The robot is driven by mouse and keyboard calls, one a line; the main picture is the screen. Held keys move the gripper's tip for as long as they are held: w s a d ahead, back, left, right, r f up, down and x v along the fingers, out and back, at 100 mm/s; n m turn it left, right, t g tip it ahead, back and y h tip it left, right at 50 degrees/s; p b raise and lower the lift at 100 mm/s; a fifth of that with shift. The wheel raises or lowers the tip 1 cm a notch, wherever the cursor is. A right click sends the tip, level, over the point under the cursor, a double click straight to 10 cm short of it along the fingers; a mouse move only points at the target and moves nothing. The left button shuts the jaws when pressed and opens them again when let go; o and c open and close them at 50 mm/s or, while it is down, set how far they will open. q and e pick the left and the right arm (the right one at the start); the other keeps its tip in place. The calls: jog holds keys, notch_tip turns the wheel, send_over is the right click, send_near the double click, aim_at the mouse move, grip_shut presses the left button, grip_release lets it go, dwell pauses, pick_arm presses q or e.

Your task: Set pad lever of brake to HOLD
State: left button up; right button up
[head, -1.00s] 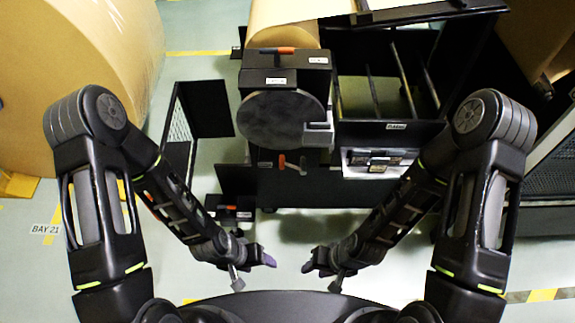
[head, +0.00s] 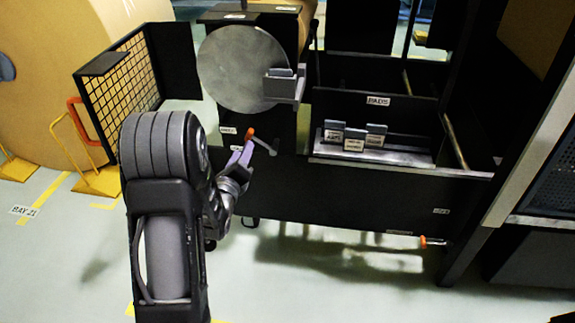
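A lever with an orange end (head: 250,131) and a grey rod (head: 264,146) sits on the dark front of the machine, below the round grey disc (head: 241,68). The rod slants down to the right from the orange end. Small white labels (head: 228,131) lie left of it, too small to read. My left gripper (head: 242,152) has its purple fingers just below and left of the orange end. The fingers look apart; whether they touch the lever I cannot tell. My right gripper is out of view.
A grey block (head: 284,84) juts out at the disc's right edge. A tray marked PADS (head: 378,100) holds several labelled grey pads (head: 354,138). Another orange-ended handle (head: 424,242) is low at the right. A mesh guard (head: 122,82) stands at the left.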

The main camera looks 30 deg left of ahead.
aim_at(249, 133)
pick_arm(q)
jog(key=shift+r+m, duration=0.25)
jog(key=shift+m, duration=0.05)
jog(key=shift+w, duration=0.1)
jog(key=b+x, duration=0.1)
jog(key=x, duration=0.6)
jog(key=shift+f+b, duration=0.1)
jog(key=shift+b, duration=0.3)
jog(key=shift+w+a, duration=0.1)
jog(key=shift+w, duration=0.25)
jog(key=shift+c, duration=0.3)
grip_shut()
